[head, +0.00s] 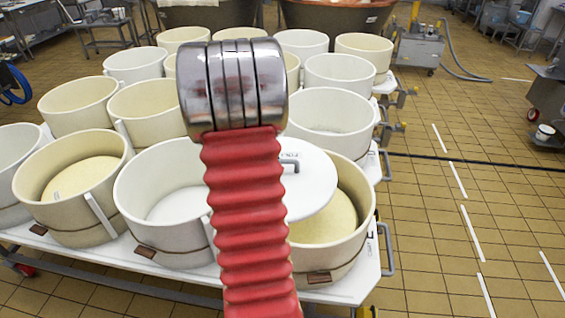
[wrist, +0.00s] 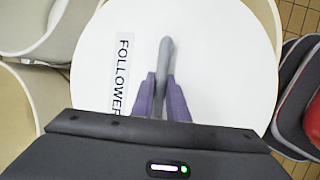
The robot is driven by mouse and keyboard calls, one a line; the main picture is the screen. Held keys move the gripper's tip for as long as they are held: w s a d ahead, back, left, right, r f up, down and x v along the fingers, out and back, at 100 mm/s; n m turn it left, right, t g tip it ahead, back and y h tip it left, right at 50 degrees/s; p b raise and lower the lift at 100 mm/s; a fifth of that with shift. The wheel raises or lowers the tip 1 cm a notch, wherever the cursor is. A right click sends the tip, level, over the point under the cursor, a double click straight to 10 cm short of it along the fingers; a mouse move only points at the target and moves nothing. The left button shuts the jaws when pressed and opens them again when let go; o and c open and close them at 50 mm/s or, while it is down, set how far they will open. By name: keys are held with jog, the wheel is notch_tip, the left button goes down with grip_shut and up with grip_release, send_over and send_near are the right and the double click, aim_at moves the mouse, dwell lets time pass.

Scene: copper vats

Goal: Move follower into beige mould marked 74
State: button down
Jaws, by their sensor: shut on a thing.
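The follower (head: 318,192) is a white disc with a grey handle and a FOLLOWER label. It hangs over the front right beige mould (head: 362,236), covering part of its opening; yellowish curd shows inside. The follower fills most of the wrist view (wrist: 215,60). My gripper (wrist: 164,92) has its purple fingers shut on the handle. In the head view my red arm and its metal joint hide the gripper. I cannot read the number 74 on any mould.
A front white mould (head: 160,245) and a front left beige mould (head: 75,225) holding curd stand on a white table (head: 345,290). Several more beige and white moulds stand behind. Copper vats (head: 335,15) are at the back. The tiled floor at right is largely clear.

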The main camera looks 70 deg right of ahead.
jog(key=shift+m, duration=0.5)
jog(key=w+a, duration=0.2)
jog(key=w, duration=0.2)
jog(key=w+a, duration=0.3)
jog(key=w, duration=0.2)
jog(key=w+a, duration=0.2)
jog(key=w, duration=0.2)
jog(key=shift+w+a+f, duration=0.15)
jog(key=shift+w+f, duration=0.05)
jog(key=shift+f, duration=0.1)
jog(key=w+a+f+m, duration=0.1)
jog(key=w+a, duration=0.7)
jog(key=a, duration=0.3)
jog(key=w+a+m, duration=0.1)
jog(key=w+a, duration=0.8)
jog(key=a, duration=0.2)
jog(key=w+a+g+y, duration=0.1)
jog(key=w+a, duration=0.3)
jog(key=a, duration=1.2)
jog(key=shift+f, duration=0.25)
jog(key=shift+w, duration=0.1)
